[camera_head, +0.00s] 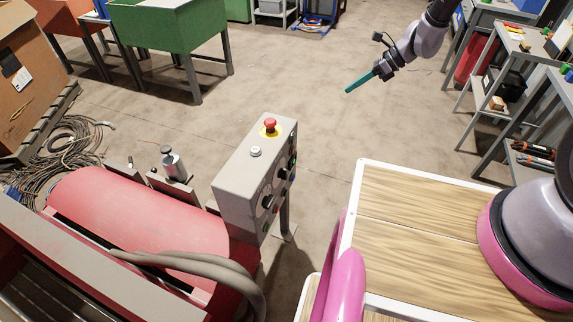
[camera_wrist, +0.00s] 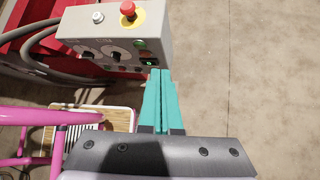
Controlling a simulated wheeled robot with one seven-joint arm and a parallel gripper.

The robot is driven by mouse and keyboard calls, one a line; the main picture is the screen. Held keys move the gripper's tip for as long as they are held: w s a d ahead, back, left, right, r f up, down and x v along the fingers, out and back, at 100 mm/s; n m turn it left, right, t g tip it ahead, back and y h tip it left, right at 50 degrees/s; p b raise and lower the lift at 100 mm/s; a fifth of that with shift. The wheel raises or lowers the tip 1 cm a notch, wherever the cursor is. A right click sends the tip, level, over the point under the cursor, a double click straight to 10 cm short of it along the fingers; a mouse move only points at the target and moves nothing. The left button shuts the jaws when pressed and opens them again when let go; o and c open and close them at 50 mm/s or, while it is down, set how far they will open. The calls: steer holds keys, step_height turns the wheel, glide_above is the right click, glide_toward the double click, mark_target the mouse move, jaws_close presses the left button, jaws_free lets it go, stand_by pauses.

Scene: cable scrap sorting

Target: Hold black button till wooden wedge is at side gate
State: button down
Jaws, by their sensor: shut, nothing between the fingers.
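A grey control box (camera_head: 235,180) stands on a post in the head view. Its top has a red mushroom button (camera_head: 270,125) and a pale round button (camera_head: 256,152). Its side face has black knobs or buttons (camera_head: 269,202); they also show in the wrist view (camera_wrist: 115,52), near small green lights. I cannot tell which is the black button. My gripper (camera_head: 350,90), with teal fingers, is shut and empty, apart from the box in the open floor area. Its fingers also show in the wrist view (camera_wrist: 160,74). I can make out neither a wooden wedge nor a side gate.
A red machine (camera_head: 140,215) with thick grey hoses (camera_head: 200,262) stands left of the box. Coiled cables (camera_head: 65,145) lie at the far left. A green bin (camera_head: 170,28) stands behind. Shelving (camera_head: 497,70) lines the right. The floor between is clear.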

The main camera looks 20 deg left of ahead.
mark_target(285, 193)
steer(key=s+a+f+m, duration=0.1)
steer(key=s+f+m, duration=0.2)
steer(key=f, duration=0.9)
steer(key=s+a+f+m, duration=0.1)
steer(key=s+f+m, duration=0.3)
steer(key=s+f, duration=0.5)
steer(key=s+f+m+g, duration=0.1)
steer(key=s+f+m, duration=0.2)
steer(key=f, duration=1.4)
steer(key=s, duration=0.3)
steer(key=shift+a+f+m, duration=0.2)
steer(key=shift+a+m, duration=0.2)
steer(key=shift+s, duration=0.1)
steer(key=a, duration=0.8)
steer(key=shift+w+a, duration=0.35)
steer(key=shift+a, duration=0.05)
steer(key=shift+a, duration=0.1)
steer(key=shift+a, duration=0.3)
